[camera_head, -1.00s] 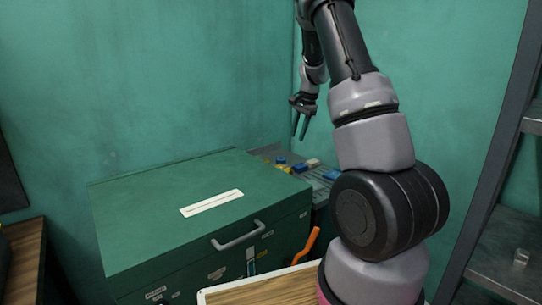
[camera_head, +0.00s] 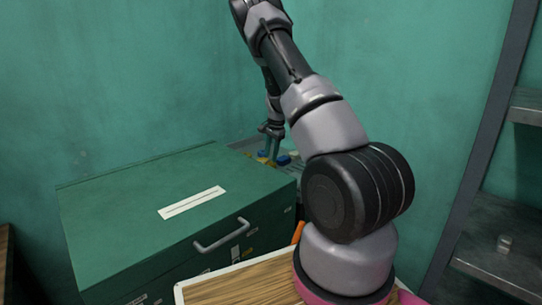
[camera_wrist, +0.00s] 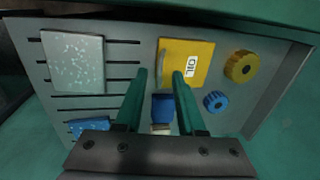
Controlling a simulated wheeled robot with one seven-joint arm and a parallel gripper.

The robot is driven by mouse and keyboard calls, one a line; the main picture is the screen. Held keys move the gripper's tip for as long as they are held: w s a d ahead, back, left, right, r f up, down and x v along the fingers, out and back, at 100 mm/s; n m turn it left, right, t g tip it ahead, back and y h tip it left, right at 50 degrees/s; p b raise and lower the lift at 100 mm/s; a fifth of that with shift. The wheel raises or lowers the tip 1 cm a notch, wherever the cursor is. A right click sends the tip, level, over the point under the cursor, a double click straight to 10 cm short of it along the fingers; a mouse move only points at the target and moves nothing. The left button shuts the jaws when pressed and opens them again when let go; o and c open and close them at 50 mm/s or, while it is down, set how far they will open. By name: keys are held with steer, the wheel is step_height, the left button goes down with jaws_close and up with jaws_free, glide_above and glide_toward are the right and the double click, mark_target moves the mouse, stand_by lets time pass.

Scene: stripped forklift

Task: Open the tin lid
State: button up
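A yellow tin marked "OIL" (camera_wrist: 186,62) lies on a grey slotted surface, in the upper middle of the wrist view. A yellow round knob-like cap (camera_wrist: 241,67) and a smaller blue one (camera_wrist: 215,101) are to its right. I cannot tell which piece is the tin's lid. My gripper (camera_wrist: 165,78) is open, its green fingers apart, with the tin's lower part seen between and beyond the tips. A blue object (camera_wrist: 162,109) shows farther down between the fingers. In the head view my gripper (camera_head: 271,157) hangs over the surface behind the green chest, mostly hiding the items there.
The green chest (camera_head: 120,215) with a metal handle (camera_head: 222,236) stands in front of the surface. A white speckled square (camera_wrist: 73,62) and a blue piece (camera_wrist: 88,127) lie at left in the wrist view. Metal shelving (camera_head: 480,215) stands at right. A teal wall is behind.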

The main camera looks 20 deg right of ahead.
steer(key=shift+f, duration=0.3)
jaws_close()
stand_by(1.3)
